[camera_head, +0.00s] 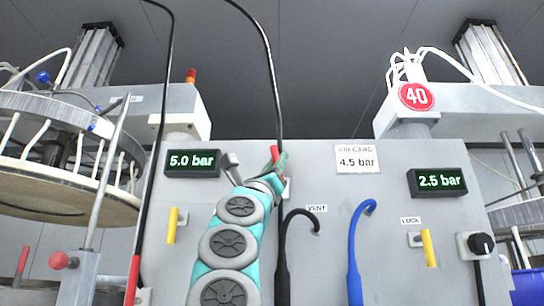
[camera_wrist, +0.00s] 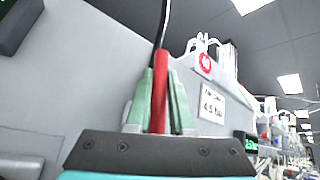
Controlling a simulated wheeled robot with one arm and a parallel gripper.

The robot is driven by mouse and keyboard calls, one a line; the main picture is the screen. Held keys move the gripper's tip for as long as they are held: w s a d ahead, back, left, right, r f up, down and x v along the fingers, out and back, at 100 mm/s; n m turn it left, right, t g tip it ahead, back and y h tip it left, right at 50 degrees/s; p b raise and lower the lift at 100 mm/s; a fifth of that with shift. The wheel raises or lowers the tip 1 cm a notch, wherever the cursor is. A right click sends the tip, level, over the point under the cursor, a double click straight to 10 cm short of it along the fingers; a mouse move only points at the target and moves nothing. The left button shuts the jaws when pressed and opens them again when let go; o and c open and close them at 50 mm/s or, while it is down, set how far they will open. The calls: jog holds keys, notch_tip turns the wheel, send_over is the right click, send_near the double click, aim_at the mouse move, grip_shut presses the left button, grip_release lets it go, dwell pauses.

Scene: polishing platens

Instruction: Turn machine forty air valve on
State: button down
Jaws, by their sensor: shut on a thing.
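The round red 40 sign (camera_head: 416,96) is on the grey machine arm at the right; it also shows in the wrist view (camera_wrist: 206,63). Below it on the panel are a display reading 2.5 bar (camera_head: 438,181) and an upright yellow valve handle (camera_head: 429,248) near a LOCK label. A similar upright yellow handle (camera_head: 172,226) is at the left, below a 5.0 bar display (camera_head: 192,162). My gripper (camera_head: 278,163), with green fingers, is shut on a red handle (camera_wrist: 161,92) at the end of a black hanging hose. It is well left of the right yellow handle.
A black hose (camera_head: 284,260) and a blue hose (camera_head: 356,250) curve up to the panel between the yellow handles. A black knob (camera_head: 482,243) is at the right. A second black hose with a red end (camera_head: 133,278) hangs at the left. A 4.5 bar card (camera_head: 357,159) is on the panel.

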jog(key=shift+d+r+m+g+h+p, duration=0.1)
jog(key=shift+m+g+h+p, duration=0.15)
jog(key=shift+m+g+h, duration=0.4)
jog(key=shift+d+m+g+h+p, duration=0.15)
jog(key=shift+m+g+h+p, duration=0.2)
jog(key=shift+m, duration=0.4)
jog(key=shift+d+r+m+g+h+p, duration=0.1)
jog(key=shift+m+g+h+p, duration=0.1)
jog(key=shift+m+g+h, duration=0.4)
jog(key=shift+f+m, duration=0.15)
jog(key=shift+m, duration=0.15)
jog(key=c, duration=0.8)
grip_release()
jog(key=shift+f, duration=0.1)
jog(key=shift+s+a+f+b, duration=0.15)
jog(key=shift+s+f+b, duration=0.1)
jog(key=shift+f+b, duration=0.3)
jog(key=b+v, duration=0.5)
jog(key=v, duration=0.1)
jog(key=shift+s+a+b, duration=0.25)
jog(key=shift+b, duration=0.05)
